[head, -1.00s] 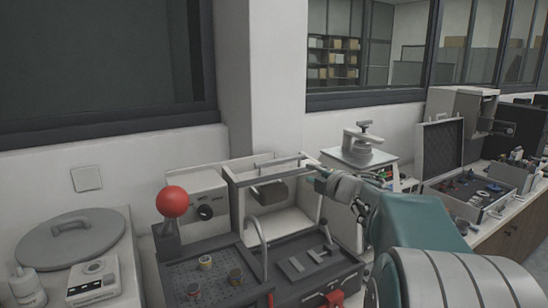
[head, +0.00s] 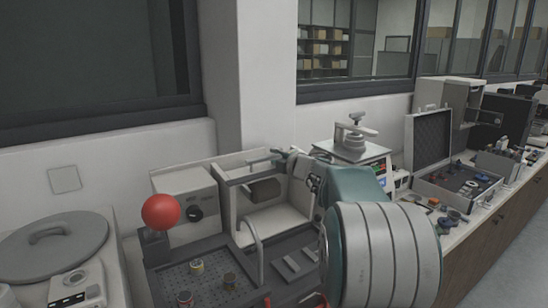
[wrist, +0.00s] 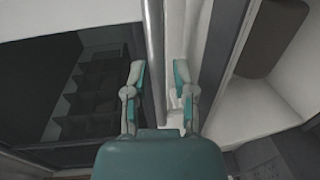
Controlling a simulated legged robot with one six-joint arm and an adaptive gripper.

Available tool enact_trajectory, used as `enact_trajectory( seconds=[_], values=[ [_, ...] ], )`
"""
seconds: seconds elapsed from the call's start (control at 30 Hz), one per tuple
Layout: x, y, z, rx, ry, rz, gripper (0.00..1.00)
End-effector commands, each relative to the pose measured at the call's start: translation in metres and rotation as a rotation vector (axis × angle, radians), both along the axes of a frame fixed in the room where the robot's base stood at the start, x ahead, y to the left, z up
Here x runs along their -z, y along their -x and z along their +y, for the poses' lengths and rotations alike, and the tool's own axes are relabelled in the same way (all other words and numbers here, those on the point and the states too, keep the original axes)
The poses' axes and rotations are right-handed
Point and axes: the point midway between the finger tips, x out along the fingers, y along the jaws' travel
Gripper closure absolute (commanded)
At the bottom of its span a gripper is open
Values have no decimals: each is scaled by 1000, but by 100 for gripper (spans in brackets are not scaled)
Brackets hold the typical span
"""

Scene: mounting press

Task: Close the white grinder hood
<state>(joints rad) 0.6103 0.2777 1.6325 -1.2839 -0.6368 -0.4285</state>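The white grinder hood (head: 230,203) stands raised at the back of the grey machine in the head view, with a grey bar along its top. My gripper (head: 284,158) is at the right end of that bar, small and partly hidden by the hood and my arm. In the wrist view my gripper (wrist: 159,78) is open, with its two fingers apart. The grey bar (wrist: 156,40) runs between the fingers, beside a white edge of the hood (wrist: 178,28). I cannot tell whether either finger touches the bar.
A red ball knob (head: 161,211) stands at the machine's left. The perforated bed (head: 205,278) holds several small round samples. A grey round lid (head: 52,245) is at the far left. A silver press device (head: 352,142) and an open case (head: 432,145) stand on the right.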

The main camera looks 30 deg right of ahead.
Motion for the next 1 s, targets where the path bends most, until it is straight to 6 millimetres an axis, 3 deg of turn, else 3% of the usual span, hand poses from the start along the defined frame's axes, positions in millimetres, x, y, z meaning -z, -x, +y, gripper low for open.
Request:
enact_trajectory(
  seconds=[0.13,0.4,0.47,0.5,1.0],
  values=[
    [1,-10,0,1,0,0,66],
    [1,-12,0,1,-1,0,66],
    [1,-12,0,1,-1,0,93],
    [1,-12,0,1,-1,0,100],
    [4,-7,-11,4,-5,-43,100]
  ],
)
